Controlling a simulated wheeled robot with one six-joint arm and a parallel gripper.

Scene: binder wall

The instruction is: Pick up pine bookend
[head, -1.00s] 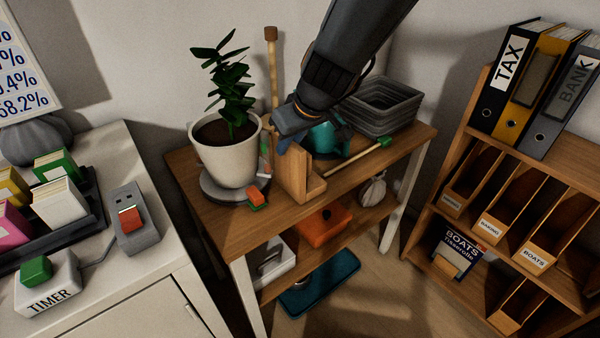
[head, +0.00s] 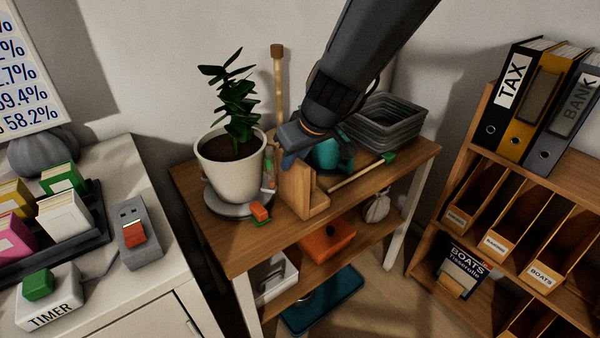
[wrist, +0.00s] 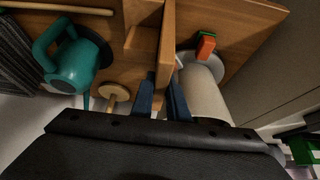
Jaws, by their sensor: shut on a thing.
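The pine bookend (head: 298,190) is an L-shaped wooden piece on the top of the wooden side table, between the potted plant and the teal watering can. My gripper (head: 289,158) reaches down to its upright panel from above. In the wrist view, the two blue fingers of my gripper (wrist: 162,97) are on either side of the upright panel of the bookend (wrist: 166,45), shut on it. The bookend stands upright and appears to rest on the table; any small gap beneath it cannot be told.
The potted plant (head: 230,170) stands close on the left, with a small orange-and-green object (head: 260,213) in front. The teal watering can (head: 328,155), a green-tipped stick (head: 358,174) and grey trays (head: 385,124) are to the right. A binder shelf (head: 470,150) stands farther right.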

